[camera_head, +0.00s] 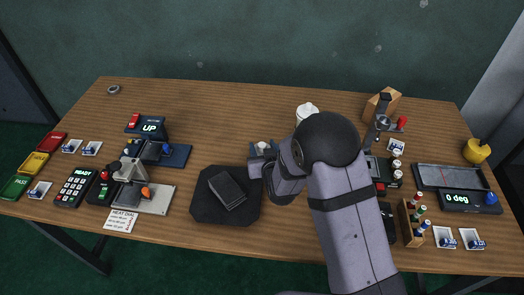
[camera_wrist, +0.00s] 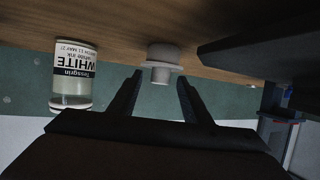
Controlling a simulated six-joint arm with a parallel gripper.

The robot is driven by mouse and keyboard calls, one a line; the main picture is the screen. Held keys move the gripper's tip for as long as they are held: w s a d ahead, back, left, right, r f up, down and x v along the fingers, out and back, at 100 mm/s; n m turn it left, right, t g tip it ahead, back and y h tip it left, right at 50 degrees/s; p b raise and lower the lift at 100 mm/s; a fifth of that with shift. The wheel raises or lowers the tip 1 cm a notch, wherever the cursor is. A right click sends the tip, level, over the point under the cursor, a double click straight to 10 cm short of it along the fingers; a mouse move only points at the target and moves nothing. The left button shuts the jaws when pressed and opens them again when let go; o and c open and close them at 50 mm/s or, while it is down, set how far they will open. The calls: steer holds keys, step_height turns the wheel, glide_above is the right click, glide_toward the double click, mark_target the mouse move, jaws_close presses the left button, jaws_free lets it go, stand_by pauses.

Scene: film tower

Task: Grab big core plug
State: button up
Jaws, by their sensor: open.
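In the wrist view, which looks upside down, a pale grey plug (camera_wrist: 163,52) with a wide flange and a narrower knob stands on the wooden table. My gripper (camera_wrist: 160,78) is open and empty. In this view the knob appears between the two dark fingertips. I cannot tell how far beyond the tips the plug is. In the head view a small grey piece (camera_head: 262,147) shows beside my wrist; I cannot tell if it is the plug. My arm hides the fingers there.
A white ink jar (camera_wrist: 74,75) stands beside the plug; a white-topped container (camera_head: 307,109) shows behind my arm. A dark block (camera_wrist: 262,38) is on the wrist view's other side. A black mat (camera_head: 205,209) bears a dark box (camera_head: 226,190).

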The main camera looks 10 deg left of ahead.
mark_target(261, 143)
steer(key=shift+p+x, duration=0.45)
steer(key=shift+x, duration=2.35)
jaws_close()
